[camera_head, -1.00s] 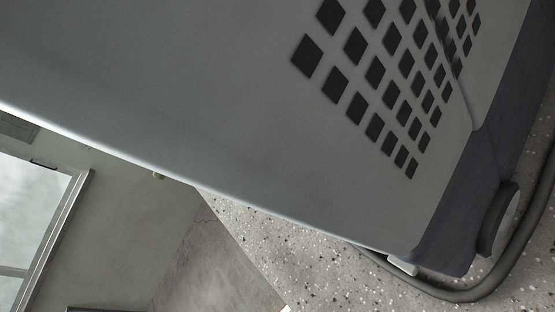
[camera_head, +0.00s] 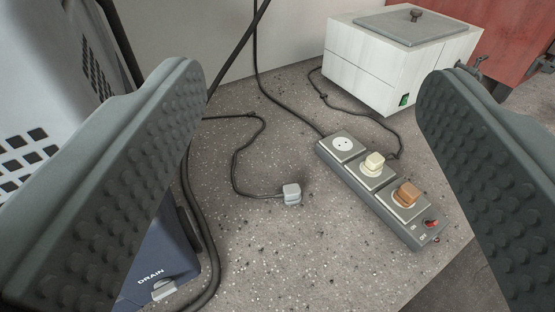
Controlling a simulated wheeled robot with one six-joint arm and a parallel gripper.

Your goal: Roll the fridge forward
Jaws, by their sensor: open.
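A pale appliance with square vent holes, which looks like the fridge (camera_head: 30,85), stands at the left edge. Its dark blue base (camera_head: 165,262) is marked DRAIN. Most of the appliance is out of frame or hidden behind my left finger. My gripper (camera_head: 312,85) is open, with one ridged grey finger at each side of the picture. Nothing is between the fingers except the view of the bench beyond. The left finger overlaps the appliance in the picture; I cannot tell whether they touch.
A white box (camera_head: 375,72) and a red object (camera_head: 505,35) stand behind. Cables cross the bench.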

